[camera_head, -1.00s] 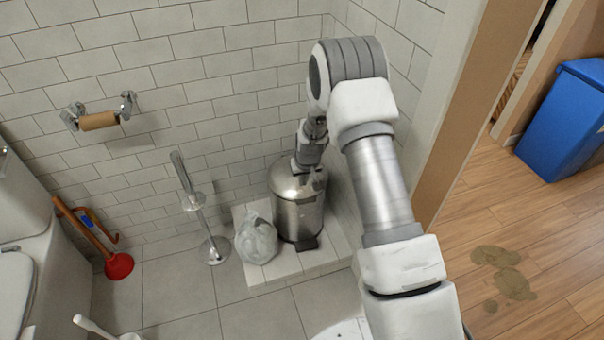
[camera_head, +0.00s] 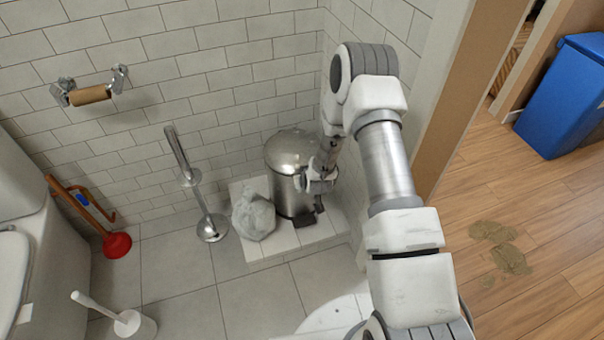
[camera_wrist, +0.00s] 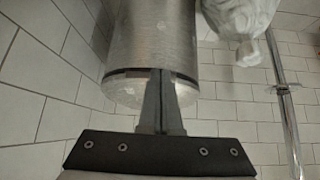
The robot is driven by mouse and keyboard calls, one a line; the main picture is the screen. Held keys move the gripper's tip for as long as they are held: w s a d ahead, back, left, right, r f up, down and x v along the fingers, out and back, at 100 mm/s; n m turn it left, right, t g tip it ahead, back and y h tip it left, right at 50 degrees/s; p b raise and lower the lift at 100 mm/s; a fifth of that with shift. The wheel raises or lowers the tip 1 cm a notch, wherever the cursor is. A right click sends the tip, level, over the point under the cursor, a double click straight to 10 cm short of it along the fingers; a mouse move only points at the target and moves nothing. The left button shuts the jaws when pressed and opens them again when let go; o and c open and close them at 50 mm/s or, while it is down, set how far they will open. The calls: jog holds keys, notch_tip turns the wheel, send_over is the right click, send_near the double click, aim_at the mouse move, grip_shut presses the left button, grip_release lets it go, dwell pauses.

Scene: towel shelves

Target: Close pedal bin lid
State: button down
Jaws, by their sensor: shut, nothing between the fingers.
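The pedal bin (camera_head: 289,193) is a brushed steel cylinder with a domed lid (camera_head: 290,147), standing on a tiled step in the corner. The lid looks down on the body in the head view. In the wrist view the bin body (camera_wrist: 150,35) shows upside down, with a dark seam between it and the lid (camera_wrist: 125,92). My gripper (camera_head: 303,183) is at the bin's right front side, below the lid. Its fingers (camera_wrist: 162,75) are together and empty, in front of the bin near the seam. I cannot tell whether they touch it. The dark pedal is partly visible at the bin's foot.
A tied plastic bag (camera_head: 253,217) sits left of the bin on the tiled step (camera_head: 275,245). Tiled walls close in behind and right of the bin. Grey floor in front is partly free.

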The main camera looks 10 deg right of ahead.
jog(key=shift+s+f, duration=0.15)
jog(key=shift+f, duration=0.5)
jog(key=shift+s+f, duration=0.15)
jog(key=shift+f, duration=0.5)
jog(key=shift+w, duration=0.2)
jog(key=shift+s+f, duration=0.1)
jog(key=shift+s, duration=0.1)
